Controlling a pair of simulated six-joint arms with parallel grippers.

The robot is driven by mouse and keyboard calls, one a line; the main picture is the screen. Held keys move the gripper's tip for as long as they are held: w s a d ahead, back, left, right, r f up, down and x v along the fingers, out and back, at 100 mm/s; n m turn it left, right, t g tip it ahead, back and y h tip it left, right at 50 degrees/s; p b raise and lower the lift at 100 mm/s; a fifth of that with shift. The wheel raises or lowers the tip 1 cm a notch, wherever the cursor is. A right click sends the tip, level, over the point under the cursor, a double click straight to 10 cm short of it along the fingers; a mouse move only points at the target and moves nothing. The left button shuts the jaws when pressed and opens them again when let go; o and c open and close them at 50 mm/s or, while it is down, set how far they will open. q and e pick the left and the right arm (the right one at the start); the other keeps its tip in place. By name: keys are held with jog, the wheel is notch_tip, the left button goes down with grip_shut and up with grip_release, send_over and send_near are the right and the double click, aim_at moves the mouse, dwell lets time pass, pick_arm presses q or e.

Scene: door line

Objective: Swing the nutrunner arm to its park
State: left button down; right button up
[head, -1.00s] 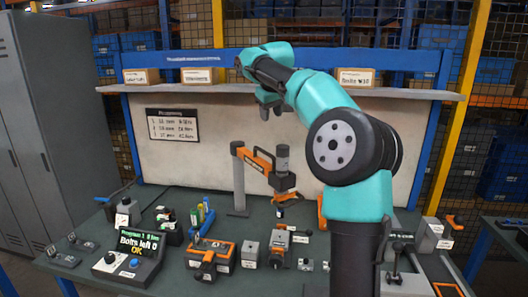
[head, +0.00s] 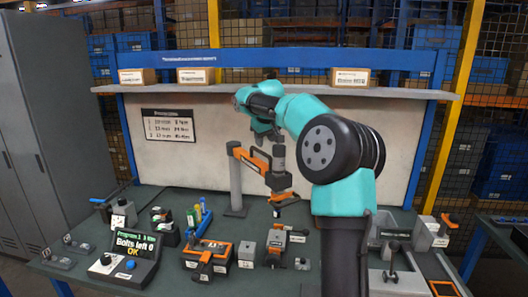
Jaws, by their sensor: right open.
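The nutrunner arm (head: 250,158) is an orange and dark link on a grey post (head: 236,185) at the back of the bench. It reaches right to the grey nutrunner (head: 279,177), which hangs upright with an orange lower part. My right gripper (head: 268,137) is open, pointing down just above and slightly left of the nutrunner's top. I cannot tell whether its fingers touch the nutrunner. My left gripper is not in view.
An orange-topped block (head: 208,252), a grey block (head: 246,251) and a clamp-like fixture (head: 276,245) stand in front of the nutrunner. A shelf (head: 200,88) with boxes runs above, behind my right arm.

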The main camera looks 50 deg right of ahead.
aim_at(264, 153)
jog(key=x, duration=0.6)
grip_shut()
dwell(0.3)
